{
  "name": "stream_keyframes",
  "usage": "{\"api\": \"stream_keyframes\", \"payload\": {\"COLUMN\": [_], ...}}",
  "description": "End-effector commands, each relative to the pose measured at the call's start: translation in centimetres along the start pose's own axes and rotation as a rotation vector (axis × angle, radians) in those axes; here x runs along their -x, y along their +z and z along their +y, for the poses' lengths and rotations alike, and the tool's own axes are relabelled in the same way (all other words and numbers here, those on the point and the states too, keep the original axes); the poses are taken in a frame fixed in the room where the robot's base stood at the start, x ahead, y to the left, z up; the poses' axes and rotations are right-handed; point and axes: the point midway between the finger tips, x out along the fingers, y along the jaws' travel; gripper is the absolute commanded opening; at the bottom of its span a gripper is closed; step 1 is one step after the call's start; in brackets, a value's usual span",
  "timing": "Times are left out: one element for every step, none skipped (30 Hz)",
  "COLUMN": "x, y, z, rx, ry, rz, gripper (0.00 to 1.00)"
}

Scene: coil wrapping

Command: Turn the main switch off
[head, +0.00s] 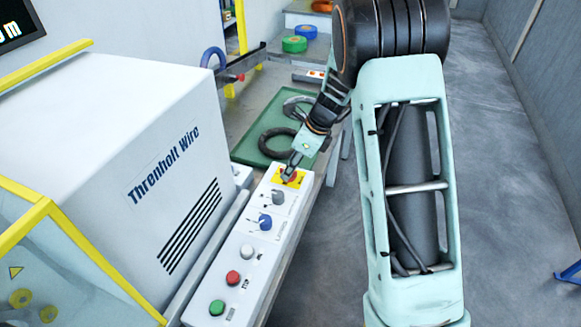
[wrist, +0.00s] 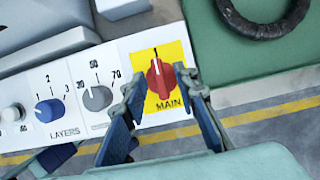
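The main switch is a red rotary knob (wrist: 160,80) on a yellow plate labelled MAIN (wrist: 174,52) in the wrist view. Its grip stands roughly upright, toward the mark at the plate's top. My gripper (wrist: 162,84) is open, with one fingertip on each side of the knob. Gaps show between the fingertips and the knob, so I see no clear contact. In the head view my gripper (head: 291,170) is over the far end of the white control panel (head: 254,258) and partly hides the red knob and yellow plate (head: 299,181).
A grey dial (wrist: 97,97) and a blue LAYERS dial (wrist: 48,110) sit left of the switch. White, red (head: 233,278) and green (head: 217,307) buttons lie nearer on the panel. A green tray (head: 248,148) with dark coils lies beyond. The Threnholt Wire machine (head: 110,170) stands left.

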Motion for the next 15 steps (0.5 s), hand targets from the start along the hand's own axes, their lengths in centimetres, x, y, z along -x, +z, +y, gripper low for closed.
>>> {"api": "stream_keyframes", "payload": {"x": [-0.08,-0.08,-0.08,-0.07,-0.06,-0.06,-0.05,-0.05,-0.04,-0.04,-0.04,-0.03,-0.03,-0.03,-0.02], "y": [0.02,0.03,0.03,0.04,0.04,0.03,0.03,0.03,0.03,0.03,0.03,0.03,0.03,0.03,0.03], "z": [0.00,-0.01,-0.01,-0.01,-0.01,-0.01,-0.01,-0.01,-0.01,-0.01,-0.01,-0.01,-0.01,-0.01,-0.02], "rx": [0.000,0.000,0.001,0.001,0.001,0.001,0.001,0.001,0.001,0.001,0.001,0.001,0.001,0.001,0.001], "ry": [0.000,0.000,0.000,0.000,0.000,0.000,0.000,0.000,0.000,0.000,0.000,0.000,0.000,0.000,0.000], "rz": [0.000,0.000,0.000,0.000,0.000,0.000,0.000,0.000,0.000,0.000,0.000,0.000,0.000,0.000,0.000], "gripper": [0.27,0.27,0.27,0.27,0.27,0.27,0.27,0.23,0.19,0.16,0.12,0.08,0.05,0.01,0.00]}}
